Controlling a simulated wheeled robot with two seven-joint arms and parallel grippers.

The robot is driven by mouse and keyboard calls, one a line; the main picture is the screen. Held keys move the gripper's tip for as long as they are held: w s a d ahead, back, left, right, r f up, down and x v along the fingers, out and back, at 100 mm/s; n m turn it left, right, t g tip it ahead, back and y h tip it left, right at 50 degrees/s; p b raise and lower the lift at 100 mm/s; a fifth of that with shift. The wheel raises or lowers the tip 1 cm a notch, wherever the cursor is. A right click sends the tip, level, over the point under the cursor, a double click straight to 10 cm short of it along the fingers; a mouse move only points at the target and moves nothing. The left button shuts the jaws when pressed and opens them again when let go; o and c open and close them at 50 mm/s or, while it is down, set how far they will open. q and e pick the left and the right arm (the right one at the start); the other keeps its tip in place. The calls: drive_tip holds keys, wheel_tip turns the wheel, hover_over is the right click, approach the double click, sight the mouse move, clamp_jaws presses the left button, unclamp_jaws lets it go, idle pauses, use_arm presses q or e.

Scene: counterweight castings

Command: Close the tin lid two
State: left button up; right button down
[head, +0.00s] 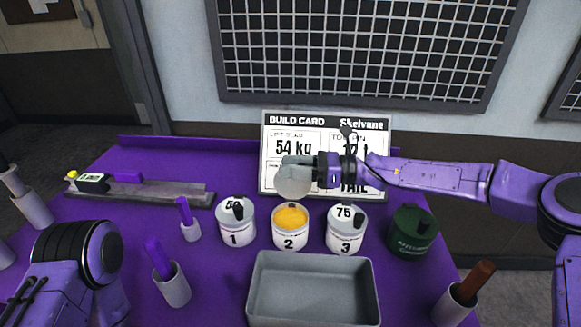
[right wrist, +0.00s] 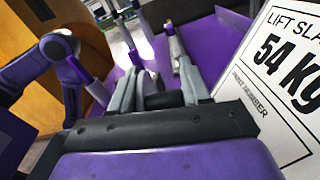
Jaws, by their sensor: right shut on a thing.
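Tin two (head: 289,239) stands in the middle of the row, open, with yellow contents showing at its top. My right gripper (head: 309,171) comes in from the right and is shut on a round grey lid (head: 293,183). The lid is tilted and held in the air above tin two, apart from it, in front of the build card. In the right wrist view the fingers (right wrist: 165,85) close around a dark piece, probably the lid's knob. My left arm shows at the lower left in the head view; its gripper is not visible.
Tin one (head: 237,232) and tin three (head: 345,242) stand lidded on either side. A green tin (head: 411,242) is at the right. A grey tray (head: 313,268) lies in front. The build card (head: 275,130) stands behind. Handled tools stand in cups (head: 173,289) (head: 453,306).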

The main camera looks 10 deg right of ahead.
drive_tip(key=s+n+b, duration=0.1)
drive_tip(key=n+b, duration=0.1)
drive_tip(key=n, duration=0.1)
drive_tip(key=shift+s+a+r, duration=0.1)
drive_tip(key=shift+s+r, duration=0.2)
drive_tip(key=shift+s, duration=0.1)
drive_tip(key=shift+s+a+r+n+b, duration=0.1)
drive_tip(key=shift+s+n+b, duration=0.45)
drive_tip(key=shift+n, duration=0.2)
drive_tip(key=shift+s+a+n+b, duration=0.1)
drive_tip(key=shift+s+n+b, duration=0.3)
drive_tip(key=shift+n+b, duration=0.3)
